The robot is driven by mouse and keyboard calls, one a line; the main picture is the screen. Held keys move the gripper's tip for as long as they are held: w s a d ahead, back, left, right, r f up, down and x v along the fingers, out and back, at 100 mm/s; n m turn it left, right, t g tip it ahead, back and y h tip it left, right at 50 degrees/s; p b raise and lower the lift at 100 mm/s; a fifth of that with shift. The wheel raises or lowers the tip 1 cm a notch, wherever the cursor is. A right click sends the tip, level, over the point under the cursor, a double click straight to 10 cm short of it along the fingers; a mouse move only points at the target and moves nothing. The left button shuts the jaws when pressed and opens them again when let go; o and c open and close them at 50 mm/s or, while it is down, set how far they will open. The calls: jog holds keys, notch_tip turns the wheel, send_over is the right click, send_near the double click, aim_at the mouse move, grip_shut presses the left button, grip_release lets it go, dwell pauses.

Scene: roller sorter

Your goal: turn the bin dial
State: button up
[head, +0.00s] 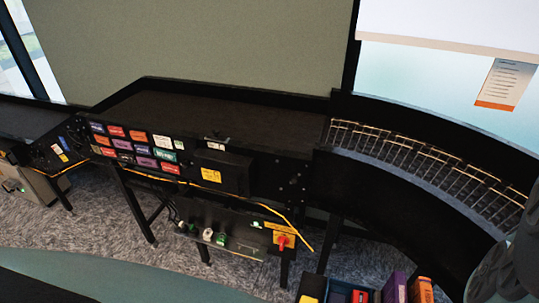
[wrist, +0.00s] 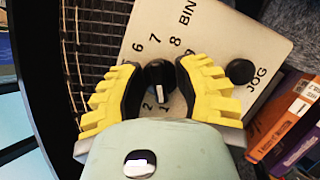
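The bin dial (wrist: 156,73), a round black knob with a white pointer line, sits on a pale panel (wrist: 215,35) marked BIN and ringed by numbers in the wrist view. The white line points down in the picture, near the 1. My gripper (wrist: 158,66) has its yellow-backed, black-padded fingers on either side of the dial. It looks open, with a narrow gap at the dial; contact cannot be made out. The fingers hide part of the number ring. The dial does not show in the head view.
A black JOG button (wrist: 239,71) is right of the dial. Books (wrist: 290,115) stand at the wrist view's right, and a roller track (wrist: 90,45) runs at left. The head view shows the curved roller conveyor (head: 420,160) and a red switch (head: 283,241) on a lower box.

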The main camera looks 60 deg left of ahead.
jog(key=shift+o, duration=0.6)
jog(key=shift+d, duration=0.1)
jog(key=shift+a, duration=0.25)
jog(key=shift+a+r, duration=0.1)
jog(key=shift+r, duration=0.1)
jog(key=shift+v, duration=2.8)
jog(key=shift+a+r, duration=0.4)
jog(key=shift+r, duration=0.2)
jog(key=shift+a, duration=0.1)
